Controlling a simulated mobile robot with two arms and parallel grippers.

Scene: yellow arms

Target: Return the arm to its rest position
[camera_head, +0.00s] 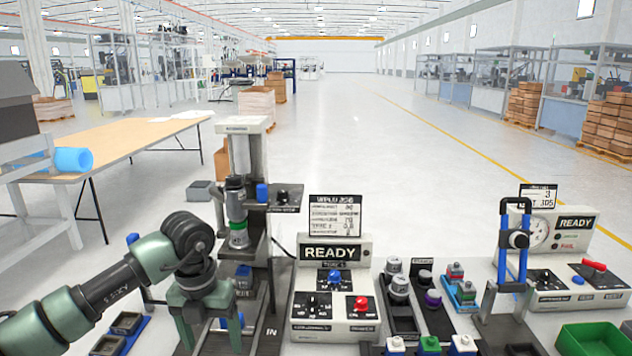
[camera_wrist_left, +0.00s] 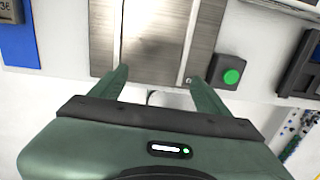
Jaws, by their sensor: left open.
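My left arm (camera_head: 120,282) comes in from the lower left of the head view, dull green with dark joints. It bends at a dark elbow-like joint and its gripper (camera_head: 210,335) points down in front of the press column. The gripper is open and shows nothing between its fingers. In the left wrist view the two fingers of the gripper (camera_wrist_left: 158,78) stand apart over a brushed metal plate (camera_wrist_left: 165,35). Whether the fingertips touch anything cannot be told. My right arm and gripper do not show.
Close by stand the press (camera_head: 245,190), a control box reading READY (camera_head: 332,253), dark trays with small parts (camera_head: 402,322), a blue-handled fixture (camera_head: 514,245), a second READY station (camera_head: 565,300) and a green bin (camera_head: 592,338). A green button (camera_wrist_left: 231,77) shows in the wrist view.

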